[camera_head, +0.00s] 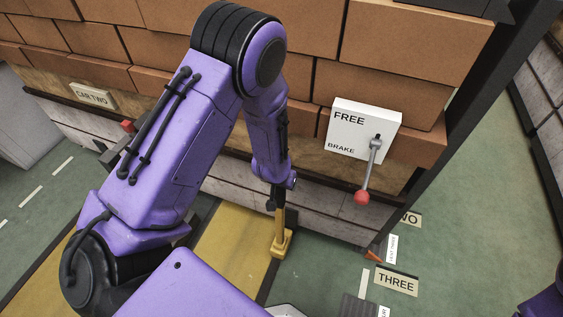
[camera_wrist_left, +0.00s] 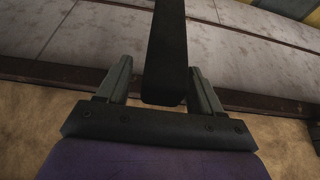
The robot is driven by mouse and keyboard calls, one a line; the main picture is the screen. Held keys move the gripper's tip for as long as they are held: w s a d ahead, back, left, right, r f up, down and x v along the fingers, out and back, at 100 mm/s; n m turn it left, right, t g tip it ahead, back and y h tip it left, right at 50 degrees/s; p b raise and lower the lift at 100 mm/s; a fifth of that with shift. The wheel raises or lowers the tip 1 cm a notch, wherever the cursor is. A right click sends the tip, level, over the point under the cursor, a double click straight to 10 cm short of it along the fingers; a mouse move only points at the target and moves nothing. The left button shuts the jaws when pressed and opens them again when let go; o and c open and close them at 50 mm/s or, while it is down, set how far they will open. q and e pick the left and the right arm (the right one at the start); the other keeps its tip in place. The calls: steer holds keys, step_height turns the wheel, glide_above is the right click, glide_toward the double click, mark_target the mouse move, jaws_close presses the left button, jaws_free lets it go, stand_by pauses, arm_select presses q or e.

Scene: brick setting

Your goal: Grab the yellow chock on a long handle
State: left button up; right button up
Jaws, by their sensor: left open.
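My left gripper (camera_wrist_left: 160,68) is open. In the left wrist view a dark bar (camera_wrist_left: 165,50), apparently the handle's grip, stands between the two fingers with gaps on both sides. In the head view my left wrist hides the handle's top, and the fingers are hard to make out. My right gripper is not in view.
A white brake panel (camera_head: 352,145) with a red-knobbed lever (camera_head: 369,172) is on the car to the right. Stacked bricks (camera_head: 405,50) rise close behind my left arm. A "THREE" floor sign (camera_head: 397,281) lies at lower right. Yellow floor (camera_head: 235,245) lies left of the chock.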

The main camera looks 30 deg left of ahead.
arm_select(q)
steer(key=shift+w+f, duration=0.1)
steer(key=shift+f, duration=0.1)
jaws_close()
stand_by(0.6)
stand_by(0.6)
steer(key=shift+w+a, duration=0.1)
